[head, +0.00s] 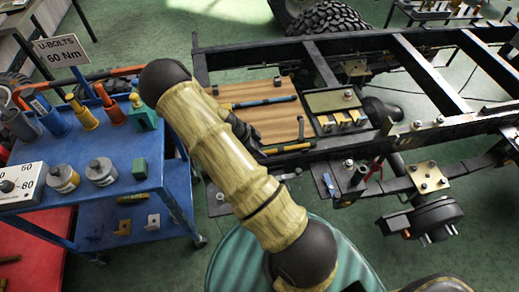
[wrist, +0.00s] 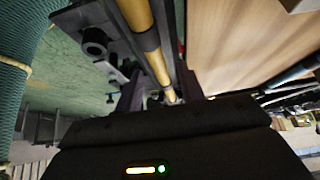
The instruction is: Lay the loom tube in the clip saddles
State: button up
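A yellow tube with dark bands, which looks like the loom tube (head: 289,147), lies along the near edge of the wooden board, beside the chassis rail. My gripper (head: 252,140) is low over its left end, and my forearm and hand hide part of that area. In the wrist view the yellow tube (wrist: 150,45) runs between my two dark fingers (wrist: 160,88). The fingers stand apart, with a gap showing beside the tube. The clip saddles cannot be told apart surely from the other small fittings.
The wooden board (head: 285,122) carries a blue-and-black tool (head: 265,103). A tray with yellow-topped parts (head: 335,103) is right of it. The black chassis frame (head: 430,75) fills the right. A blue cart (head: 110,185) with bottles and tools stands close on the left.

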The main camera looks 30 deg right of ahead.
jog(key=b+v, duration=0.1)
jog(key=v, duration=1)
jog(key=shift+s+r, duration=0.15)
jog(key=shift+r, duration=0.05)
jog(key=shift+a, duration=0.1)
jog(key=s+a+r+n+t+y, duration=0.2)
jog(key=s+a+r+n+y, duration=0.1)
jog(key=s+r+n, duration=0.4)
jog(key=s+a+r+n+t+y, duration=0.2)
jog(key=s+r+n, duration=0.4)
jog(key=n, duration=0.8)
jog(key=shift+s+a+r+t+y, duration=0.35)
jog(key=shift+s+a+y, duration=0.3)
jog(key=shift+a, duration=0.55)
jog(key=shift+w, duration=0.1)
